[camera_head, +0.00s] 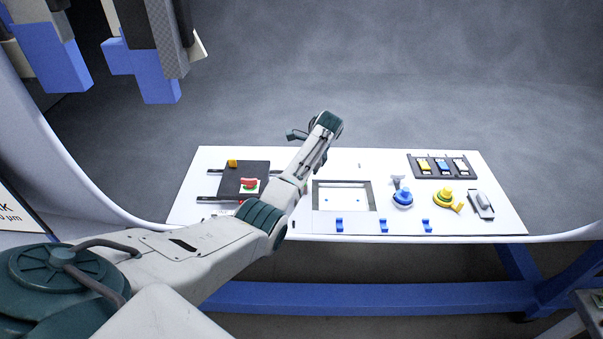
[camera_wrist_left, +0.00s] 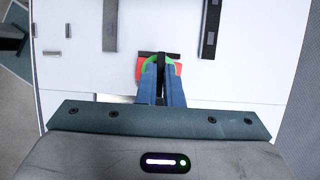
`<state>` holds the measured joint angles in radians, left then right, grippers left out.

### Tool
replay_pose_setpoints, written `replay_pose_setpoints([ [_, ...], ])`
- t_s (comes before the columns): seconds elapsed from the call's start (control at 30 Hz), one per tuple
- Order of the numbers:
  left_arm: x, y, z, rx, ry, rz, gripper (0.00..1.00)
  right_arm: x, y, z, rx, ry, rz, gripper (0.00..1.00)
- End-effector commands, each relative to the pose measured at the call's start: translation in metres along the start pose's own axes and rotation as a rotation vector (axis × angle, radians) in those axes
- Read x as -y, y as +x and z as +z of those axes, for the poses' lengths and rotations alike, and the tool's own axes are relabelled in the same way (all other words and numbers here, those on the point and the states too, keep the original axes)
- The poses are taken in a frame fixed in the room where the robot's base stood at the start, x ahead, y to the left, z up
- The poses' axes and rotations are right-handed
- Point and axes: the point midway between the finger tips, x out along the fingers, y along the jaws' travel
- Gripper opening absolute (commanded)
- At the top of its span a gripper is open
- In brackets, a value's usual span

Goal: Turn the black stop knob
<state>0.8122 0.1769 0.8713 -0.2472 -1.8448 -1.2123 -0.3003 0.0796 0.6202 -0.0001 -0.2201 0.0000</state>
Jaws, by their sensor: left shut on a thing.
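My left arm reaches over the white panel (camera_head: 190,210) in the head view, and its forearm and wrist hide part of the panel. The blue fingertips do not show clearly there. In the left wrist view, my left gripper (camera_wrist_left: 161,72) is shut on the black stop knob (camera_wrist_left: 161,61), a narrow black bar between the blue fingers. A green ring (camera_wrist_left: 146,66) and a red base (camera_wrist_left: 139,72) show around it. The knob is hidden behind the arm in the head view. My right gripper is not in view.
The panel also carries a black box with a red button (camera_head: 249,183), a framed recess (camera_head: 343,196), a blue knob (camera_head: 403,198), a yellow knob (camera_head: 444,196), a switch rack (camera_head: 441,166) and blue clips (camera_head: 383,226). Blue blocks (camera_head: 148,78) hang at upper left.

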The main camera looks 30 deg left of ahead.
Motion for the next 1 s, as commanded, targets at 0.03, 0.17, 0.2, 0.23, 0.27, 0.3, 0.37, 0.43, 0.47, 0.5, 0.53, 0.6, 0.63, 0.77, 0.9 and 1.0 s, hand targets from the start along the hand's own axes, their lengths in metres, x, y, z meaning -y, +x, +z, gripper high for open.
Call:
replay_pose_setpoints([
  [0.03,0.0026,-0.0047,0.0012,-0.002,0.0,-0.011,0.0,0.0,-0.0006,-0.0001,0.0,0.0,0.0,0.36],
  [0.17,0.0027,-0.0049,0.0013,-0.003,0.007,-0.013,0.0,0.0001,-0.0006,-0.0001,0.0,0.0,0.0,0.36],
  [0.2,0.0027,-0.0049,0.0013,-0.003,0.008,-0.014,0.0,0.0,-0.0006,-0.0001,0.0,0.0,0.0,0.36],
  [0.23,0.0028,-0.0049,0.0013,-0.003,0.008,-0.014,0.0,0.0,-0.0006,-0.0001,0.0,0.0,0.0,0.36],
  [0.27,0.0028,-0.005,0.0013,-0.003,0.008,-0.014,0.0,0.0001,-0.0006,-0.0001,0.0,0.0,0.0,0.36],
  [0.3,0.0028,-0.005,0.0014,-0.003,0.008,-0.014,0.0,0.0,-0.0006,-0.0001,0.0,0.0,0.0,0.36],
  [0.37,0.0029,-0.0051,0.0014,-0.003,0.008,-0.014,0.0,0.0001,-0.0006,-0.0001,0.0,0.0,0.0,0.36],
  [0.43,0.0029,-0.0051,0.0014,-0.003,0.007,-0.014,0.0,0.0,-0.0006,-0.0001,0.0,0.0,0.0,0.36],
  [0.47,0.0029,-0.0052,0.0014,-0.003,0.007,-0.014,0.0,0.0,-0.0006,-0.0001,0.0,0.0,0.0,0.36],
  [0.5,0.003,-0.0052,0.0015,-0.003,0.007,-0.014,0.0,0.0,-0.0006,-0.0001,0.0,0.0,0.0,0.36],
  [0.53,0.003,-0.0052,0.0015,-0.003,0.007,-0.014,0.0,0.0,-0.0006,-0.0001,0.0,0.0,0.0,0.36],
  [0.6,0.003,-0.0051,0.0015,-0.003,0.007,-0.014,0.18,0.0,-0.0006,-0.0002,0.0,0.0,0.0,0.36],
  [0.63,0.0028,-0.0049,0.0014,-0.003,0.007,-0.013,0.24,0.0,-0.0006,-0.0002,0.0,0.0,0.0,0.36],
  [0.77,0.0018,-0.0032,0.0009,-0.002,0.008,-0.01,0.29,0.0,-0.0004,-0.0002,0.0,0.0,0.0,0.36],
  [0.9,0.0012,-0.0022,0.0006,-0.001,0.009,-0.008,0.29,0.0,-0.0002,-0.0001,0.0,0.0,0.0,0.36],
  [1.0,0.0026,-0.0053,0.0016,-0.002,0.008,-0.008,0.29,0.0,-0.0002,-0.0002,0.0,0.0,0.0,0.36],
])
